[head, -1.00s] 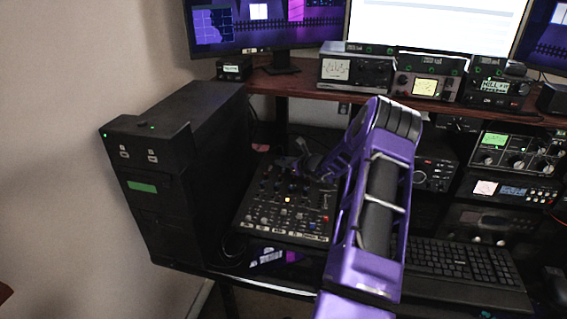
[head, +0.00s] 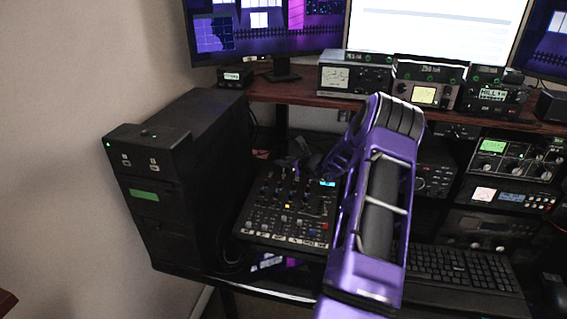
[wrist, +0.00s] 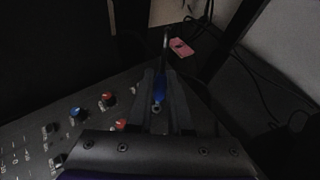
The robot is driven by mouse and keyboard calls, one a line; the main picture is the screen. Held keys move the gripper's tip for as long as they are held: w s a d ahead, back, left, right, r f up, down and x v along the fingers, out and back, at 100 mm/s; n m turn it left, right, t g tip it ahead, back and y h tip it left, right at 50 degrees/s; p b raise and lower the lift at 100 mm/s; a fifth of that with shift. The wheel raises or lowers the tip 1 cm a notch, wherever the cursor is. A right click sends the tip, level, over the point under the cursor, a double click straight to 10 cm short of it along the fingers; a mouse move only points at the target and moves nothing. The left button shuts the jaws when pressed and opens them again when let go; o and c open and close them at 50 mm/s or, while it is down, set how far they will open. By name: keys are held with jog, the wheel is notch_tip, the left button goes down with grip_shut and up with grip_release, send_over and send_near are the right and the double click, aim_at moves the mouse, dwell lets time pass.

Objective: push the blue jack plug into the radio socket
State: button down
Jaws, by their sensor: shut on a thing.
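The blue jack plug (wrist: 159,88) is between the two dark fingers of my gripper (wrist: 161,82) in the wrist view. My gripper is shut on it, and a thin dark piece runs from it toward the top of the picture. In the head view my gripper (head: 299,163) is small and dark, over the back part of the black mixer (head: 258,234); the plug cannot be made out there. I cannot pick out the radio socket in either view.
A black computer tower (head: 155,215) stands left of the mixer. A small pink object (wrist: 181,47) lies beyond the fingertips, with loose dark cables at right. Radios (head: 355,75) line the shelf, and a keyboard (head: 465,270) lies at right.

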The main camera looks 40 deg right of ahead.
jog(key=shift+s+a+r+p, duration=0.1)
jog(key=shift+r+p, duration=0.4)
jog(key=shift+r, duration=0.75)
jog(key=s+d+r+p, duration=0.1)
jog(key=s+p, duration=0.1)
jog(key=s+d+r+p, duration=0.1)
jog(key=r, duration=0.1)
jog(key=shift+s+d+r+p, duration=0.2)
jog(key=shift+s+d+p, duration=0.2)
jog(key=shift+f+b, duration=0.1)
jog(key=shift+b, duration=0.3)
jog(key=b, duration=0.5)
send_over(297, 180)
jog(key=shift+w+d+f, duration=0.1)
jog(key=shift+w+f, duration=0.05)
jog(key=shift+f, duration=1.25)
jog(key=shift+w+d+f, duration=0.1)
jog(key=shift+w+f, duration=0.05)
jog(key=shift+f, duration=1.25)
jog(key=shift+b, duration=0.55)
jog(key=shift+w+d+f+b, duration=0.1)
jog(key=shift+f+b, duration=1.65)
jog(key=shift+f, duration=0.15)
